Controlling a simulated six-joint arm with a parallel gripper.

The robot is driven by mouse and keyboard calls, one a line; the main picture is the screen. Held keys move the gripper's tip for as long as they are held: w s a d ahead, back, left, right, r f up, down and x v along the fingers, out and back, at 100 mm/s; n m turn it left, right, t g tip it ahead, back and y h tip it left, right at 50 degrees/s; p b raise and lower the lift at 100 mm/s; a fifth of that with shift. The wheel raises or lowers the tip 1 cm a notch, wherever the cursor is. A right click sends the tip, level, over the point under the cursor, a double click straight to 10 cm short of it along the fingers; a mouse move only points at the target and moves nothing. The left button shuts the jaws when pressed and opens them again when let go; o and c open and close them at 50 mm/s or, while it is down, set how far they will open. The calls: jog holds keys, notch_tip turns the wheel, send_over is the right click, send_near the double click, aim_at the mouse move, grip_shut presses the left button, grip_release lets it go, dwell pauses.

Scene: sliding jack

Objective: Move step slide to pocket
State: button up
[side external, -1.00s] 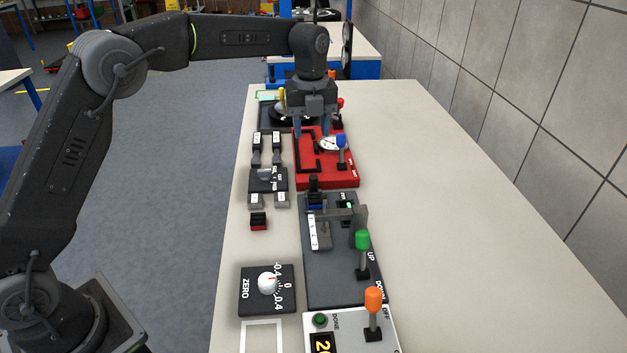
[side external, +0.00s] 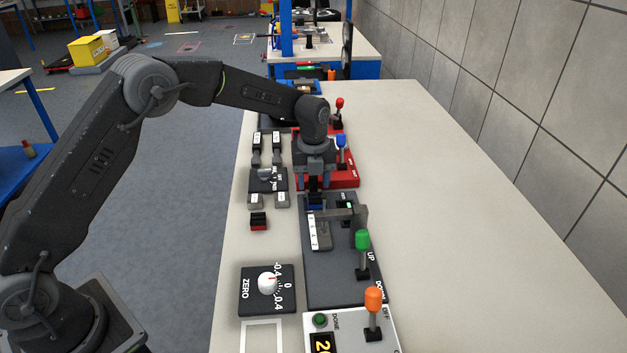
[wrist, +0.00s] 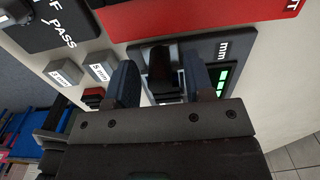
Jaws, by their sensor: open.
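My gripper (side external: 316,198) is over the far end of the dark gauge plate (side external: 341,281). In the wrist view my gripper (wrist: 162,88) is open, its two fingers on either side of a black upright handle (wrist: 162,62), with a small gap visible at least on the right. A stepped slide with numbered white marks (side external: 318,233) lies on the plate, just nearer the camera than the handle. A grey bracket (side external: 358,218) reaches over it. My gripper hides most of the handle in the side view. I cannot make out the pocket.
The red fixture (side external: 343,176) with a blue-knobbed lever is just behind my gripper. A green-knobbed lever (side external: 362,241) stands on the plate's right side. Grey blocks and a black-and-red block (side external: 258,221) lie to the left. The table's right side is clear.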

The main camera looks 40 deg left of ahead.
jog(key=shift+f, duration=0.25)
grip_shut()
dwell(0.3)
